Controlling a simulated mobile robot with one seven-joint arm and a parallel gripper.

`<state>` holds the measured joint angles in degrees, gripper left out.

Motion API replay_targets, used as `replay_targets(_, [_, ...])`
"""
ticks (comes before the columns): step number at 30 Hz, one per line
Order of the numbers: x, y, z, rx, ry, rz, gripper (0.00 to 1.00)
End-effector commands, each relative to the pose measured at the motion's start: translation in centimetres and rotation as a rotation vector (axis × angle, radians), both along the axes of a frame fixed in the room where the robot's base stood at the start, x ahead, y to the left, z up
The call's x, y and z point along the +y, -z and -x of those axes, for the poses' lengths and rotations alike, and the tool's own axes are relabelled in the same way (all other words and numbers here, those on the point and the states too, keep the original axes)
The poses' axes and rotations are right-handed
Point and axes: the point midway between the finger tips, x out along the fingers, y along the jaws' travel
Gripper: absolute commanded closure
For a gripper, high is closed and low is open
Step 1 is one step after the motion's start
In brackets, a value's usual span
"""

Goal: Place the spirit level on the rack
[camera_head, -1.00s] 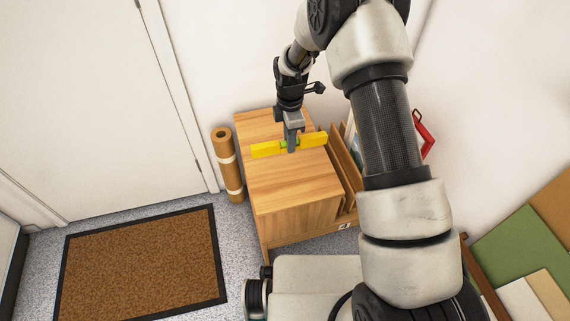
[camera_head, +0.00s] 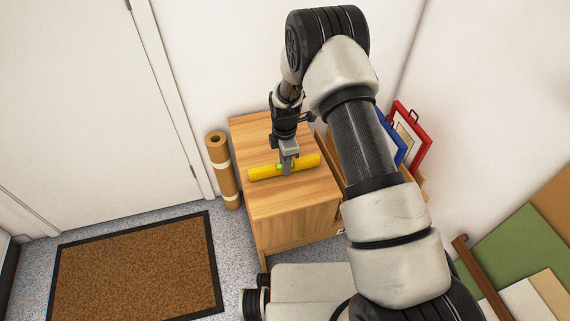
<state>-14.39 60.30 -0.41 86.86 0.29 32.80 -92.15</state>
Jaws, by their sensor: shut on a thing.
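The spirit level (camera_head: 304,163) is a yellow bar with a green vial near its middle. My gripper (camera_head: 286,168) is shut on the middle of it, from above. The level lies roughly left to right over the wooden top of a cabinet (camera_head: 262,137). I cannot tell whether it touches the top. The rack (camera_head: 412,180) appears to be the wooden holder right of the cabinet, mostly hidden behind my arm. A red frame (camera_head: 424,118) and a blue frame (camera_head: 400,151) stand in it.
A brown roll (camera_head: 220,160) stands against the cabinet's left side. A brown doormat (camera_head: 140,270) lies on the floor at lower left. Green and tan boards (camera_head: 510,245) lean at the right. The front of the cabinet top is clear.

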Motion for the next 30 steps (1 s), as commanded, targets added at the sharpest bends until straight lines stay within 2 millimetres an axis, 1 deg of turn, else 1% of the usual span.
replay_targets(3, [0.0, 0.5, 0.0, 0.0, 0.001, 0.0, 1.0])
replay_targets(4, [0.0, 0.4, 0.0, 0.001, 0.001, 0.0, 0.78])
replay_targets(6, [0.0, 0.4, 0.0, 0.001, 0.001, 0.0, 0.67])
replay_targets(7, [0.0, 0.4, 0.0, 0.001, 0.001, 0.0, 0.63])
replay_targets(15, [0.0, 0.3, 0.0, 0.001, 0.001, 0.0, 0.63])
replay_targets(19, [0.0, -0.6, 0.0, 0.0, 0.0, 0.0, 0.63])
replay_targets(23, [0.0, -2.9, -0.1, -0.003, 0.002, -0.002, 0.63])
replay_targets(30, [0.0, -8.2, 0.0, -0.002, 0.002, -0.001, 0.63])
